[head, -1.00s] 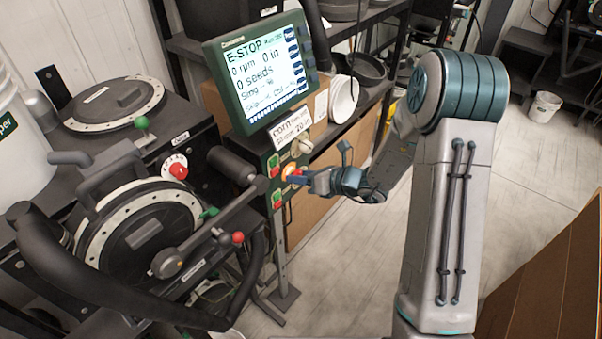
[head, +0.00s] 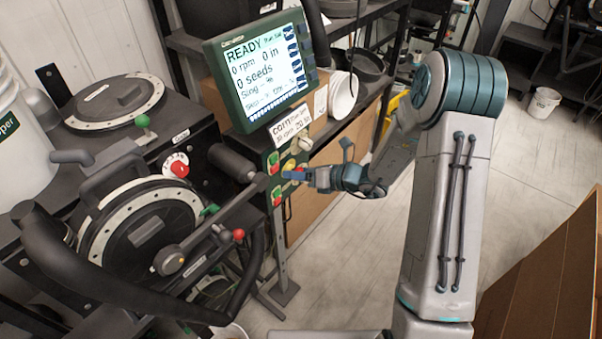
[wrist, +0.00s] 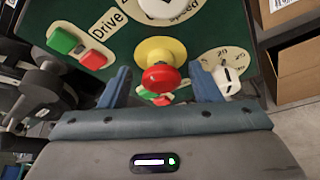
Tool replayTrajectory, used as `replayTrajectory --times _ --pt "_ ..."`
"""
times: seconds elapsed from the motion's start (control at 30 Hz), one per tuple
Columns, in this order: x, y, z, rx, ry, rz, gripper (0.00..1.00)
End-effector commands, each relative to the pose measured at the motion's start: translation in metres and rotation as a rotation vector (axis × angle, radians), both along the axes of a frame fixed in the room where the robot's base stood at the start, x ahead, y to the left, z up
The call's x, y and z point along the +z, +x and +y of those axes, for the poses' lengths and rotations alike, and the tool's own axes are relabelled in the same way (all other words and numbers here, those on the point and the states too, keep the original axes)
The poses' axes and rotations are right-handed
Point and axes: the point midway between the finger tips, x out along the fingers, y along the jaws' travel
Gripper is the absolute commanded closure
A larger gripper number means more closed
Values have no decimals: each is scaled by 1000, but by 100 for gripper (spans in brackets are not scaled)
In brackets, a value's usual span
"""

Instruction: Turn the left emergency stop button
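The emergency stop button has a red mushroom head (wrist: 161,77) on a round yellow base (wrist: 156,50), mounted on the dark green control panel (wrist: 205,32). In the head view its yellow part (head: 290,165) shows just past my fingertips. My gripper (wrist: 162,84) is open, with one blue finger on each side of the red head and a visible gap to each. In the head view my gripper (head: 293,175) is at the panel front. The display (head: 262,65) above the panel reads READY. A second emergency stop button cannot be made out.
Red-green push buttons (wrist: 78,45) labelled Drive lie left of the stop button, and a white dial (wrist: 225,75) lies right. The black seed meter stand (head: 140,230) with its crank handle is close on the left. Open floor (head: 340,250) lies right of the panel post.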

Motion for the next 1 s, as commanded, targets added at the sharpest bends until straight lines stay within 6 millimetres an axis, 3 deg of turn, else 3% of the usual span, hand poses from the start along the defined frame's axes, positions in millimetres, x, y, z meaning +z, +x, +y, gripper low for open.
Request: replayTrajectory --times 0.37,0.8,1.0 --pt "3 -5 -15 -5 -3 -1 43" --pt "34 -44 -94 -3 -2 -1 43" --pt "42 -54 -113 0 -1 1 43"
